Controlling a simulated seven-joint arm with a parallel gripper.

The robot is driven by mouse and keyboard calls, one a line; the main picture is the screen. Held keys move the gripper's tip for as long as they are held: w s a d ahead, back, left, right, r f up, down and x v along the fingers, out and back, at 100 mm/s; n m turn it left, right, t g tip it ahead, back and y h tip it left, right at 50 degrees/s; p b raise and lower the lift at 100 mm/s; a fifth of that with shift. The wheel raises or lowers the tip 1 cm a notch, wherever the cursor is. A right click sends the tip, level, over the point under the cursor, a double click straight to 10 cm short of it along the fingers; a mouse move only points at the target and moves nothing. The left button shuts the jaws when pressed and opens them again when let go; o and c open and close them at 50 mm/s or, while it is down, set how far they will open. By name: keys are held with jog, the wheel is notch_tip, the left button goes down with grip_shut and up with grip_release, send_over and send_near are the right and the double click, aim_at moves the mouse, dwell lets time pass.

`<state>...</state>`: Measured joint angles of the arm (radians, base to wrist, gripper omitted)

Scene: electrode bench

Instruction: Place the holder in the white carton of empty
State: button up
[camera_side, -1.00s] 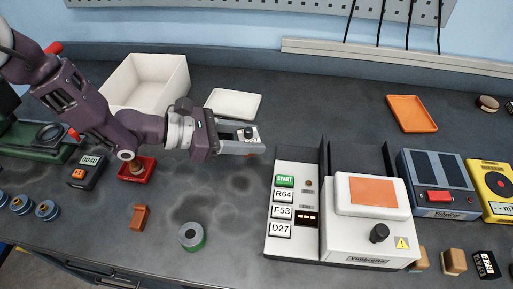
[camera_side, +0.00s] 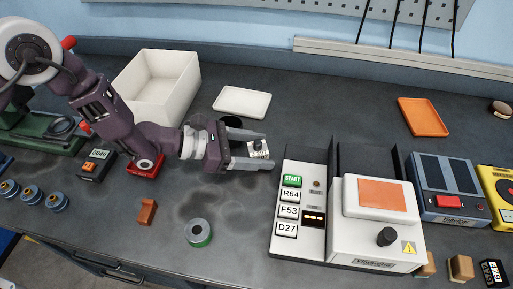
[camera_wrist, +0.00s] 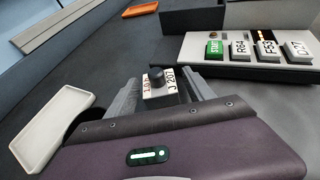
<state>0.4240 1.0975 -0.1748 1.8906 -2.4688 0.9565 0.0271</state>
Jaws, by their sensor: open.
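A small white block with a black knob and printed labels (camera_side: 258,149), which looks like the holder, stands between the fingertips of my gripper (camera_side: 260,151). It also shows in the wrist view (camera_wrist: 160,88), between two open fingers, with a gap visible on at least one side. Whether either finger touches it, I cannot tell. The white carton (camera_side: 181,97) stands open at the back left, behind my arm.
A shallow white tray (camera_side: 242,102) lies behind my gripper, with a dark round item (camera_side: 231,122) near it. The button panel (camera_side: 287,235) and white machine (camera_side: 350,235) stand close on the right. A green-and-grey ring (camera_side: 200,234) and orange block (camera_side: 147,211) lie in front.

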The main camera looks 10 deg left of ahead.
jog(key=shift+r, duration=0.15)
jog(key=v, duration=1.2)
jog(key=s+a+r+m+g, duration=0.1)
jog(key=s+r+m+g, duration=0.2)
jog(key=s+r+m, duration=0.5)
jog(key=s+r+m+g, duration=0.3)
jog(key=s+r+m, duration=0.25)
jog(key=r, duration=0.45)
jog(key=s+a+m+t+y, duration=0.1)
jog(key=s+a+m+y, duration=0.5)
jog(key=s+a, duration=0.3)
jog(key=shift+s+r+t, duration=0.2)
jog(key=shift+r+t, duration=0.15)
jog(key=shift+t, duration=0.05)
jog(key=shift+o, duration=0.4)
jog(key=s+a+m+t+y, duration=0.3)
jog(key=a+y, duration=0.3)
jog(key=a, duration=0.7)
jog(key=shift+t, duration=0.8)
jog(key=shift+a+f, duration=0.1)
